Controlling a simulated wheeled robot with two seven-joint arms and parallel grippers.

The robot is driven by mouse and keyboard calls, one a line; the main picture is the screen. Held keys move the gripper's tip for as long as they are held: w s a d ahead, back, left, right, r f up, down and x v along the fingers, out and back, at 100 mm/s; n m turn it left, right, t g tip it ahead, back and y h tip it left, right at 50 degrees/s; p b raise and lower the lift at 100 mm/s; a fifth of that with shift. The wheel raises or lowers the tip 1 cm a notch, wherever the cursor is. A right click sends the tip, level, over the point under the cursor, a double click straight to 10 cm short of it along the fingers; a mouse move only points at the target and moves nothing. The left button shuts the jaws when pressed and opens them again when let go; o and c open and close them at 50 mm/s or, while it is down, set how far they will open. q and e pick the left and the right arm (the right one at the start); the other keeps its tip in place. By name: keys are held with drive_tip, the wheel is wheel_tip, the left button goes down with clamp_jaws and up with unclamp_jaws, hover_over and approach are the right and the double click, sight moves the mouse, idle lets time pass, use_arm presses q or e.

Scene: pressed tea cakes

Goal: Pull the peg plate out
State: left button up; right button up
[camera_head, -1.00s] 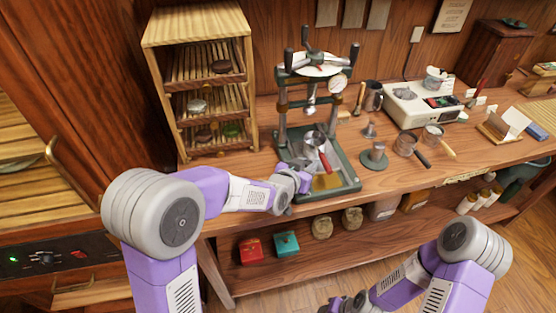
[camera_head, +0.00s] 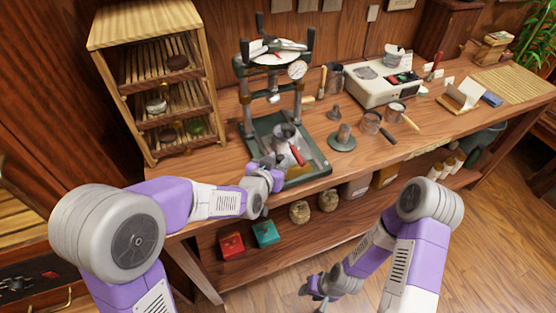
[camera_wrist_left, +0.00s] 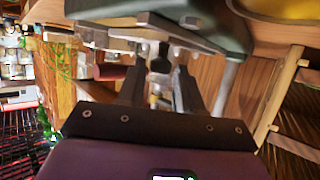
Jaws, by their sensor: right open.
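The tea press (camera_head: 275,75) stands on the bench with its green base tray (camera_head: 312,170) at the front edge. A metal cup with a red handle (camera_head: 297,155) sits on that base. I cannot make out which part is the peg plate. My left gripper (camera_head: 268,163) is at the base's front left corner and partly hides it. In the left wrist view my left fingers (camera_wrist_left: 162,65) point at a dark knob (camera_wrist_left: 160,57) under a grey-green slab (camera_wrist_left: 215,22); whether they grip it is unclear. My right gripper (camera_head: 318,288) is open and empty, low in front of the bench.
A wooden rack (camera_head: 160,95) stands left of the press. A round stamp (camera_head: 342,140), strainers (camera_head: 371,122) and a white scale (camera_head: 385,85) stand to its right. Red (camera_head: 231,244) and teal (camera_head: 265,233) boxes lie on the shelf below. The floor at right is clear.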

use_arm(q)
drive_tip(key=p+v, duration=0.1)
drive_tip(key=v, duration=0.4)
drive_tip(key=shift+s+a+r, duration=0.1)
drive_tip(key=shift+s+r, duration=0.15)
drive_tip(key=shift+s+a+r+p, duration=0.1)
drive_tip(key=shift+s+a+p, duration=0.15)
drive_tip(key=shift+s, duration=0.3)
